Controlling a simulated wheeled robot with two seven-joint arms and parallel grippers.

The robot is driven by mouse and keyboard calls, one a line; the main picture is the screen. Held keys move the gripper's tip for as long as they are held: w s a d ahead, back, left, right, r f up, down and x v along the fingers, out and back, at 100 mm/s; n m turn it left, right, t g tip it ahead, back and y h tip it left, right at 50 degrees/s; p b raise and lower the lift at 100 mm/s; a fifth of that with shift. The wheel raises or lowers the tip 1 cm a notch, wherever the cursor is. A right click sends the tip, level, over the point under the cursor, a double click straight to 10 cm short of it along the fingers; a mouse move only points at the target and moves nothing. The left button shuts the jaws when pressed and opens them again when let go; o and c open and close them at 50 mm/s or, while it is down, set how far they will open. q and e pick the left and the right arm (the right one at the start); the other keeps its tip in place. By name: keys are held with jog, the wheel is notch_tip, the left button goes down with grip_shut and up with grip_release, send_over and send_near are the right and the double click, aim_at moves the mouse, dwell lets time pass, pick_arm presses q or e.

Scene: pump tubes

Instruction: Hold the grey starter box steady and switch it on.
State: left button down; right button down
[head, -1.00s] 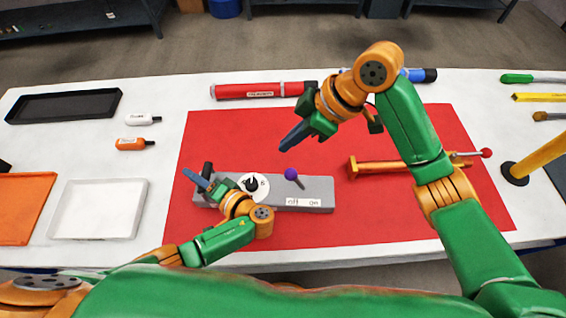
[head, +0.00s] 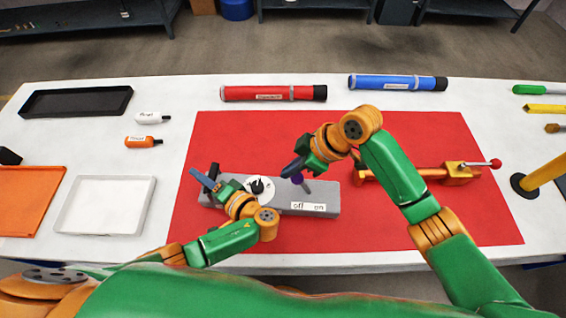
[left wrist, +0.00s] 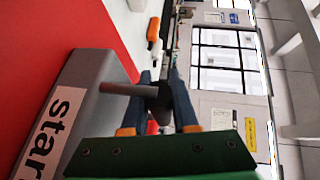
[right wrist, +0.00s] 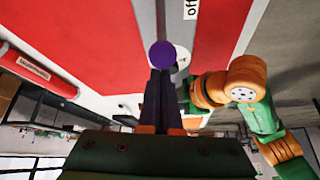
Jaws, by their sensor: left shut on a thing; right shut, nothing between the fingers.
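The grey starter box (head: 265,203) lies on the red mat, with "off" and "on" labels on its front right. Its lever has a purple knob (head: 298,178) on a short stem that leans left, toward the "off" side. My left gripper (head: 208,181) is shut on the dark handle (head: 214,170) at the box's left end; the handle's rod (left wrist: 120,88) shows in the left wrist view. My right gripper (head: 292,168) is shut and empty, its tips close to the purple knob. In the right wrist view the knob (right wrist: 162,54) appears just past the fingertips; I cannot tell if they touch.
An orange clamp-like tool (head: 405,175) with a red ball lies right of the box. Red (head: 240,94) and blue (head: 385,82) tubes lie behind the mat. A yellow post (head: 545,172) stands at the right.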

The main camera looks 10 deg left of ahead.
jog(key=shift+d, duration=0.1)
dwell(0.3)
jog(key=shift+d+r+y, duration=0.15)
jog(key=shift+d+y, duration=0.1)
jog(key=shift+y, duration=0.05)
